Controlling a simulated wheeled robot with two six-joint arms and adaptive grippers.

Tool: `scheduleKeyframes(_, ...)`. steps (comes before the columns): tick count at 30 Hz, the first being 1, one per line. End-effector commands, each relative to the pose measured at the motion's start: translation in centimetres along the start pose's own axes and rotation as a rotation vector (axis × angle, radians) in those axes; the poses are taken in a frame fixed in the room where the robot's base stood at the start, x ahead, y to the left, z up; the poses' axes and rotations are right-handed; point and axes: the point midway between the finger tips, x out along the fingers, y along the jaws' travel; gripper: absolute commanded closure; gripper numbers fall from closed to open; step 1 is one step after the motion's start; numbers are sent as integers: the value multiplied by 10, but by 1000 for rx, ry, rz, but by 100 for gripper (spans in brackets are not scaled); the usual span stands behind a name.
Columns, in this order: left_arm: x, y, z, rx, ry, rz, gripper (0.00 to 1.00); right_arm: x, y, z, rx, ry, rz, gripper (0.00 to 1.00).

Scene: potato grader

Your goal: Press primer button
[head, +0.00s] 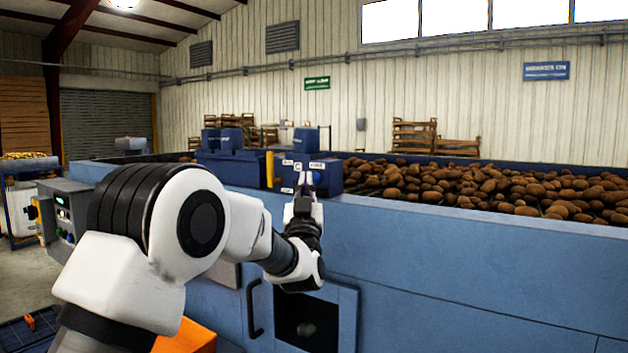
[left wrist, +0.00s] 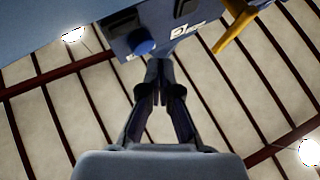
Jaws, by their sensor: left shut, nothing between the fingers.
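A dark blue unit (head: 328,177) with small white labels stands at the near edge of the potato grader. It also shows at the top of the left wrist view (left wrist: 115,40). A round blue button-like part (left wrist: 144,47) sticks out of its face there and may be the primer button; I cannot read the label beside it. My left gripper (head: 304,180) is shut and empty, pointing up in front of the unit. In the left wrist view its fingertips (left wrist: 159,66) are just below and right of the blue part. Whether they touch it is unclear. The gripper covers part of the unit in the head view.
The light blue grader wall (head: 450,250) runs across the front, with potatoes (head: 500,190) behind it. A yellow post (head: 270,169) stands left of the labelled unit. A grey control box (head: 66,205) is at the left. A dark door handle (head: 254,308) sticks out below my arm.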

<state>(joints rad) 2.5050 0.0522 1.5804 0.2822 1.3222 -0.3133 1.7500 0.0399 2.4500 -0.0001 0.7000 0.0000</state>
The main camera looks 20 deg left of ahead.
Motion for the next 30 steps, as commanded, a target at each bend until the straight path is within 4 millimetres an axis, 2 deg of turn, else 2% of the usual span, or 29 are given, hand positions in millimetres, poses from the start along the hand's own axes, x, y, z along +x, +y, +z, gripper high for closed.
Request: scheduleKeyframes(30, 9, 7, 7, 0, -1, 0, 100, 1, 0, 0, 0, 0, 0, 100)
